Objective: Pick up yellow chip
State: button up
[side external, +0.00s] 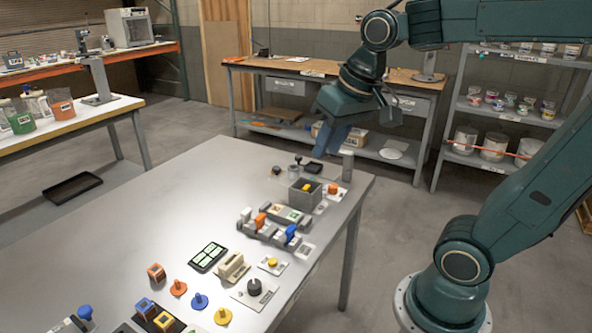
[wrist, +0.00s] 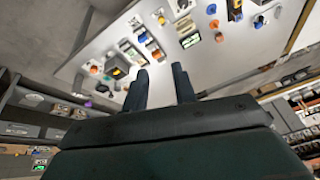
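A small yellow piece (side external: 307,187) shows in the open grey box (side external: 305,202) near the table's far right corner. The yellow piece (wrist: 117,73) and the box also show in the wrist view, left of my fingers. A round yellow piece (side external: 272,262) lies on a white plate, and a yellow peg-like piece (side external: 222,316) stands near the front. I cannot tell which of these is the chip. My gripper (side external: 328,143) is above the table's far end, apart from the box. Its two fingers (wrist: 160,84) are spread with nothing between them.
The grey table (side external: 150,210) carries a row of fixtures along its right side, with a short grey post (side external: 347,163) at the far corner. Blue (side external: 199,301) and orange (side external: 178,288) pegs stand near the front. The table's left part is clear.

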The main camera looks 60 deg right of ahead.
jog(key=w+d+m+g, duration=0.1)
jog(key=w+d+m, duration=0.4)
jog(key=w, duration=0.4)
jog(key=m+g+y, duration=0.2)
jog(key=m+g, duration=0.1)
jog(key=m, duration=0.6)
send_over(306, 187)
jog(key=d, duration=0.2)
notch_tip(306, 187, down, 18)
jog(key=shift+a+f, duration=0.2)
jog(key=shift+f, duration=1.2)
jog(key=shift+a+f, duration=0.2)
jog(key=shift+f, duration=1.2)
jog(key=shift+a+f, duration=0.2)
jog(key=shift+f, duration=1.2)
